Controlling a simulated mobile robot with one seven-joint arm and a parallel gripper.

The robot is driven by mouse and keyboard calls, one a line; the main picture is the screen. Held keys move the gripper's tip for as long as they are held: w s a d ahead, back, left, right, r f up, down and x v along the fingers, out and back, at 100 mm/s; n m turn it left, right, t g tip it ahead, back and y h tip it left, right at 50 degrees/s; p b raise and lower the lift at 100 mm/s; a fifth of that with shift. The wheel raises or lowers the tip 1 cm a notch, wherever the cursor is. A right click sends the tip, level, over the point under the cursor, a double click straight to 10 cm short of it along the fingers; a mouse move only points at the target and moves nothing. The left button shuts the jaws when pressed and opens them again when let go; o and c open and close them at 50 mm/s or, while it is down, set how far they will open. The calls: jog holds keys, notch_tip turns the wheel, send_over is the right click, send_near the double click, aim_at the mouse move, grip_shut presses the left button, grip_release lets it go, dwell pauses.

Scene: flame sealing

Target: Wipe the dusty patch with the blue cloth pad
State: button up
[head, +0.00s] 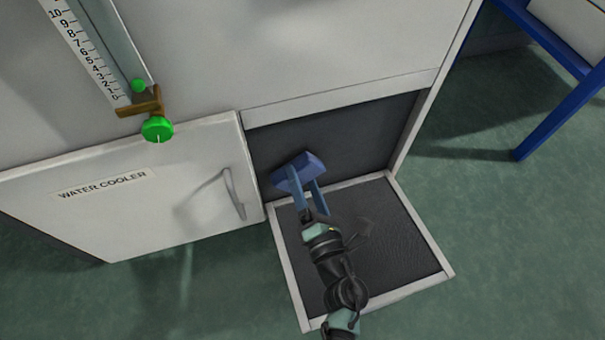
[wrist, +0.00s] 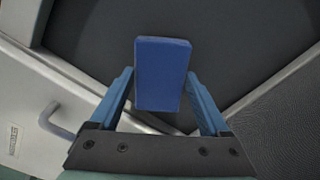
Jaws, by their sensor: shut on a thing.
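The blue cloth pad (head: 297,171) is a small block held at the tip of my gripper (head: 307,187), in front of the dark recessed panel (head: 352,125). In the wrist view the pad (wrist: 162,72) stands between the two blue fingers, with the dark panel behind it. My gripper is shut on the pad. I cannot tell whether the pad touches the panel. No dusty patch can be made out clearly; part of the dark panel is hidden behind the pad.
A framed dark flap (head: 395,240) lies folded out below the recess, under my arm. A white door labelled water cooler (head: 140,190), with a protruding handle (head: 233,193), is at left. A blue-legged table (head: 545,125) stands at right.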

jog(key=shift+v, duration=2.4)
jog(key=shift+s+d, duration=0.1)
jog(key=shift+p+v, duration=0.35)
jog(key=shift+v, duration=1)
jog(key=shift+r, duration=0.1)
